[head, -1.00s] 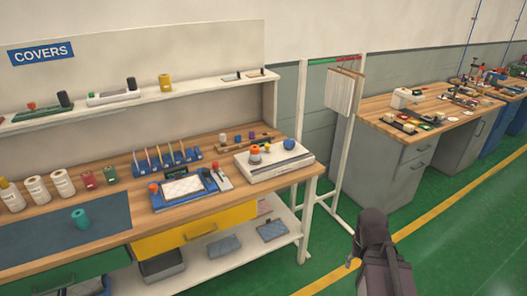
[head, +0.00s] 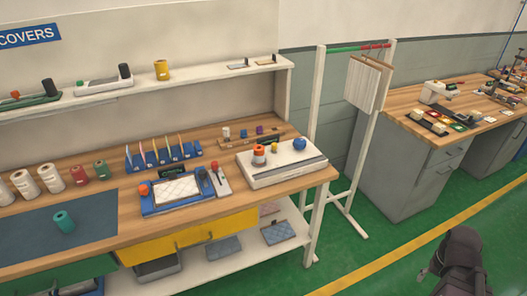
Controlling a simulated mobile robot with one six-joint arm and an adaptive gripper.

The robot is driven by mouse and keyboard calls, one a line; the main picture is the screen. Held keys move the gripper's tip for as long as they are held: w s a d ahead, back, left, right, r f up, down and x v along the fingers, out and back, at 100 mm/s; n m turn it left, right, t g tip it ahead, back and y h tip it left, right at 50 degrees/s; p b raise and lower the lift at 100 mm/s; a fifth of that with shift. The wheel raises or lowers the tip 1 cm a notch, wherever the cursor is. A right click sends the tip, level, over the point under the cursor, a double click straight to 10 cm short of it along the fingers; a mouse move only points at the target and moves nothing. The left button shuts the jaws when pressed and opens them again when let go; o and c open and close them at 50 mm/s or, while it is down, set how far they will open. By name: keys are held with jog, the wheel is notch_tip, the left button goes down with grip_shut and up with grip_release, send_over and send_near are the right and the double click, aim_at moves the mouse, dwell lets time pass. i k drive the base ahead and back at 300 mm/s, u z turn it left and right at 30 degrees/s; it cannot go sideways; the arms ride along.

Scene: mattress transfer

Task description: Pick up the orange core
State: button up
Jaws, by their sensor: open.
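A small upright piece with an orange top and a pale lower part (head: 258,154) stands on the left of a white slab-like device (head: 285,172) at the right end of the workbench. It looks like the orange core. A small yellow piece (head: 274,147) and a blue ball (head: 299,144) stand beside it. My dark gripper (head: 460,236) is at the lower right, over the green floor, well apart from the bench. It is open with nothing visible in it; its fingers are hard to make out.
The wooden workbench (head: 235,207) has a shelf above and a yellow drawer (head: 190,235) below. A white rack (head: 315,130) with hanging panels (head: 365,83) stands right of it. Another bench (head: 405,165) is behind. The green floor (head: 400,235) between is clear.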

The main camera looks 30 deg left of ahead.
aim_at(259, 150)
jog(key=u, duration=0.2)
jog(key=i, duration=1.05)
jog(key=u, duration=0.6)
